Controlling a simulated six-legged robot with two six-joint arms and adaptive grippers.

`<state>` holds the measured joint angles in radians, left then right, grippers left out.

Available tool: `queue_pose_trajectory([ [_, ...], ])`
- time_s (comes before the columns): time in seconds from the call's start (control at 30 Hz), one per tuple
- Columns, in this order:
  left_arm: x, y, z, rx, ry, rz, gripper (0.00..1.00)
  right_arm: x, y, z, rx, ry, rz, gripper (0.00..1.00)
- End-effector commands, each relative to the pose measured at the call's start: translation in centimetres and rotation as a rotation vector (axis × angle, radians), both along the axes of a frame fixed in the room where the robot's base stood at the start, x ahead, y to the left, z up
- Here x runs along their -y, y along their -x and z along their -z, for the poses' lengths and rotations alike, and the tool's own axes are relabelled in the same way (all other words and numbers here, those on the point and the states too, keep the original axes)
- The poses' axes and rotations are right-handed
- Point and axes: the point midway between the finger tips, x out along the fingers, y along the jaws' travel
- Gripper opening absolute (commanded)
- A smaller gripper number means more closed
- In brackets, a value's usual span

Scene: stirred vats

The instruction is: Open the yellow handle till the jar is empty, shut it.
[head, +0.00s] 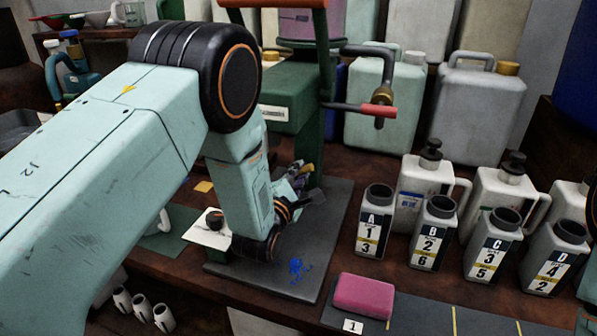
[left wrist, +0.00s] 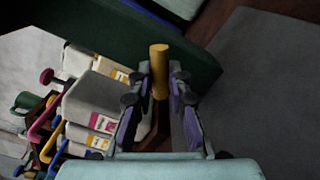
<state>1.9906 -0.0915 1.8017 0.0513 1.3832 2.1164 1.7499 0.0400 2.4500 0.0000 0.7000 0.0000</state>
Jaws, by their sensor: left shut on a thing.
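The yellow handle (left wrist: 159,58) stands between the fingers of my left gripper (left wrist: 160,84) in the left wrist view, beside a dark green beam (left wrist: 110,45). My left gripper is shut on it. A purple-filled vessel (head: 296,24), perhaps the jar, sits high on the stand, cut off by the top edge. Its level cannot be told. My right gripper is not in view.
A red-gripped crank (head: 365,109) juts right from the stand. Labelled bottles A (head: 374,225), B (head: 433,235), C (head: 490,245) and D (head: 553,260) line the right. A pink sponge (head: 363,296) lies in front. The dark mat (head: 325,225) has blue splashes and free room.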

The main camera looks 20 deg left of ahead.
Motion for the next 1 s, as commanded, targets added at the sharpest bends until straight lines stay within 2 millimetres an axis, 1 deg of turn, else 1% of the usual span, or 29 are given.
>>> queue_pose_trajectory([
  [0.03,0.1,0.1,0.1,-0.004,-0.042,0.004,0.0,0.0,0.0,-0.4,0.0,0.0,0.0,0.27],
  [0.4,0.1,0.1,0.1,0.007,-0.393,0.005,0.0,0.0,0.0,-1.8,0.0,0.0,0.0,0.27],
  [0.8,0.0,0.2,0.2,0.018,-0.764,0.006,0.0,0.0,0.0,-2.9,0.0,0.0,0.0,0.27],
  [1.0,0.0,0.1,0.1,0.024,-0.919,0.005,0.0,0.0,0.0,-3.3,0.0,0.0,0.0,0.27],
])
